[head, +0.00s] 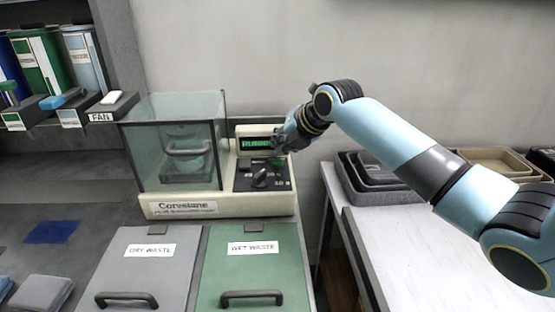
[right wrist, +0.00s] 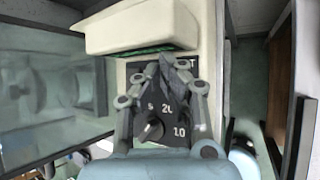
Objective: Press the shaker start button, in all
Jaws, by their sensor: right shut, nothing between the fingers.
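The shaker (head: 215,208) is a cream machine with a glass-walled chamber (head: 180,120) on its left and a dark control panel (head: 284,184) on its right. A lit green display (head: 256,143) reads "RUNNI", its end hidden by my gripper. A small green patch (head: 278,162), likely the start button, shows just below my right gripper (head: 284,146). That gripper is shut and empty, its fingertips over the panel's upper part. In the right wrist view the closed fingers (right wrist: 170,64) cover that part; contact cannot be told. A dark dial (right wrist: 152,129) shows below them. My left gripper is out of view.
Grey dry waste (head: 148,272) and green wet waste (head: 252,268) lids with handles lie in front of the shaker. Stacked grey trays (head: 372,172) stand on the white table at right. A shelf with binders and a FAN switch (head: 113,99) is at left.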

